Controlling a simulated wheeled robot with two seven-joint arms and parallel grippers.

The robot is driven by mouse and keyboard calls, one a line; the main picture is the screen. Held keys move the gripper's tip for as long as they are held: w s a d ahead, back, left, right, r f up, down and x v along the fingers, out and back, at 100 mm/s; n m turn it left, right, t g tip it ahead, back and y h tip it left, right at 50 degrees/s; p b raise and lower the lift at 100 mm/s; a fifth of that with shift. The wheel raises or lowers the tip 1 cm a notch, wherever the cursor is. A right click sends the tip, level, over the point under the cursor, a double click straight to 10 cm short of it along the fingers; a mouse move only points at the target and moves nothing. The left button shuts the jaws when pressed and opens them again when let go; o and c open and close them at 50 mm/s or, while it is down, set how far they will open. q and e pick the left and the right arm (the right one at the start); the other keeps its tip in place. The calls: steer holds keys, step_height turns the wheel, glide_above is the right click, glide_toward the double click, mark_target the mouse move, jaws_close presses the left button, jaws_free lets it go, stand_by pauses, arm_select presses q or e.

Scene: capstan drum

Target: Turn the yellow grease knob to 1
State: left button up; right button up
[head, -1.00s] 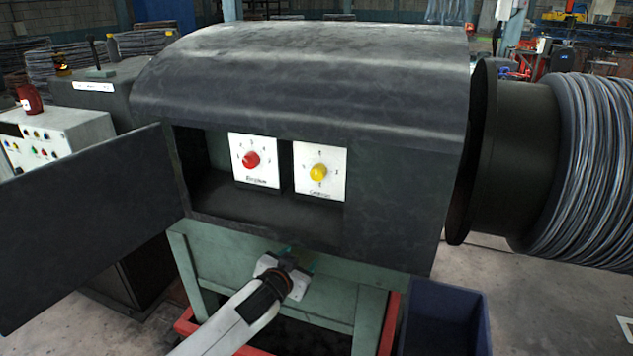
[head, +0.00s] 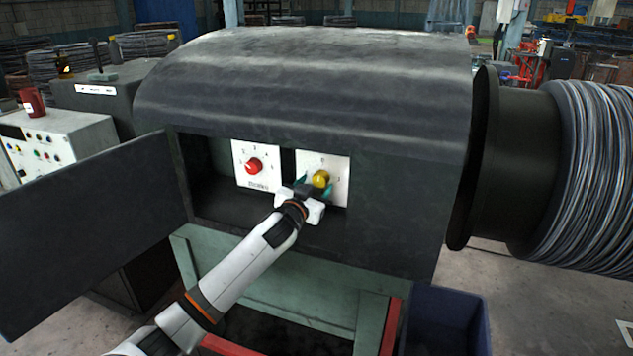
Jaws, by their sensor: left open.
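The yellow grease knob (head: 321,179) sits on a white dial plate (head: 338,162) inside the open box of the dark machine. My left gripper (head: 313,187) is open, with its green-tipped fingers at the knob's lower left and right. I cannot tell whether they touch it. The gripper covers the lower left of the plate, and the dial marks are too small and partly hidden to read the setting. A red knob (head: 254,166) on a second white plate is to the left. My right gripper is not in view.
The box's dark door (head: 90,225) hangs open at the left. A dark blue bin (head: 445,315) stands on the floor at the lower right. A wire-wound drum (head: 590,170) is at the right. A control panel (head: 50,145) stands behind the door.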

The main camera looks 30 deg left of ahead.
arm_select(q)
steer(key=shift+w+a, duration=0.15)
steer(key=shift+w, duration=0.75)
steer(key=c, duration=1)
